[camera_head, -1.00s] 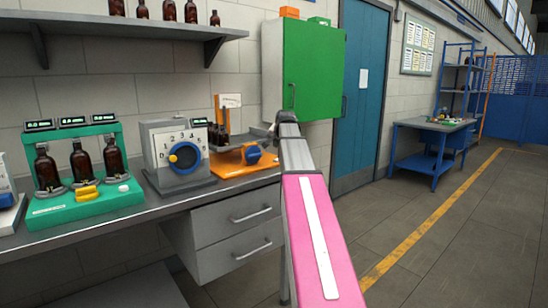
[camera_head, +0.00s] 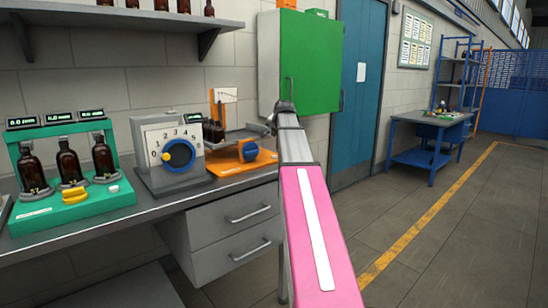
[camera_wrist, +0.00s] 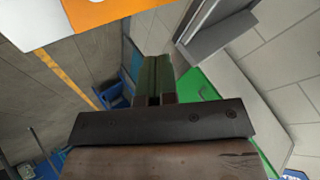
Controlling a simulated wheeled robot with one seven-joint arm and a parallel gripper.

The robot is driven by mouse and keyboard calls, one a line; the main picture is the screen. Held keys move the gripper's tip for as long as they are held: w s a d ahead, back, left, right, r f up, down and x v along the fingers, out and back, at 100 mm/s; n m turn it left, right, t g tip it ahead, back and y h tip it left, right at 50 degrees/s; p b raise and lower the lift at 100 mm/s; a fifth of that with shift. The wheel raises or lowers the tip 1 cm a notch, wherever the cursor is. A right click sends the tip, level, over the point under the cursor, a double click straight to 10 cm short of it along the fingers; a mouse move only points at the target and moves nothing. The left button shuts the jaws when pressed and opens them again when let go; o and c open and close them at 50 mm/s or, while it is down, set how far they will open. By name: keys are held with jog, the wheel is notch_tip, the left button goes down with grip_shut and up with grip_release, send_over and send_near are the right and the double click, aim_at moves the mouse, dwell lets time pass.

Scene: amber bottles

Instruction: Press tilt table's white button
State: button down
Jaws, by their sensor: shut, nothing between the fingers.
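The tilt table (camera_head: 262,158) stands on the grey bench, an orange base with a blue knob, a grey tilted plate and small dark bottles. Its white button cannot be made out; my arm hides part of its right side. My gripper's end is near the tip of my pink and grey arm in the head view, right of the tilt table, too small there to read its fingers. In the wrist view my gripper (camera_wrist: 154,90) is shut and empty. An orange and white shape fills that view's upper left; I cannot tell what it belongs to.
Left of the tilt table stand a grey dial box (camera_head: 172,156) and a green rack (camera_head: 100,205) with brown bottles. A green cabinet (camera_head: 310,65) hangs behind my arm. A shelf (camera_head: 120,27) is above the bench (camera_head: 160,205). The floor at right is open.

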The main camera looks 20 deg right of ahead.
aim_at(275, 156)
jog(key=shift+f, duration=3.5)
jog(key=shift+f, duration=0.15)
jog(key=shift+f, duration=0.3)
jog(key=shift+f, duration=0.4)
dwell(0.3)
jog(key=shift+r, duration=0.85)
jog(key=shift+r, duration=2.5)
